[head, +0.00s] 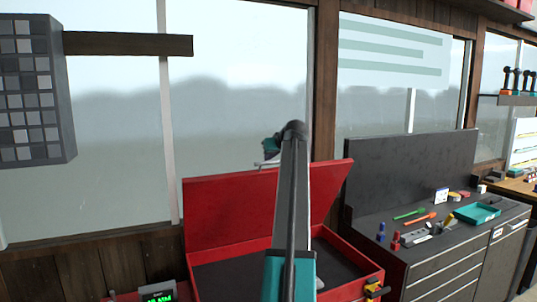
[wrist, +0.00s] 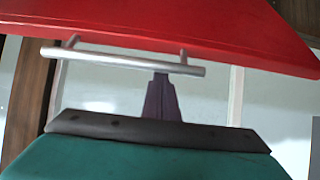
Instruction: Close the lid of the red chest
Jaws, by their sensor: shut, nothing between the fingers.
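The red chest (head: 358,275) stands open in the head view, with a dark interior. Its red lid (head: 225,212) is raised and tilted back; it fills the top of the wrist view (wrist: 200,22). A silver bar handle (wrist: 125,60) is fixed to the lid; its end shows at the lid's top edge in the head view (head: 266,163). My gripper (wrist: 161,78) is shut and empty, its purple fingertips right at the handle bar. I cannot tell whether they touch. In the head view my arm hides the fingers and the middle of the lid.
Right of the chest is a dark workbench (head: 440,262) with a teal tray (head: 477,213), pens and small parts. A small green display (head: 158,294) sits at the chest's lower left. Windows stand behind the lid. A grey tiled panel (head: 35,90) is at the upper left.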

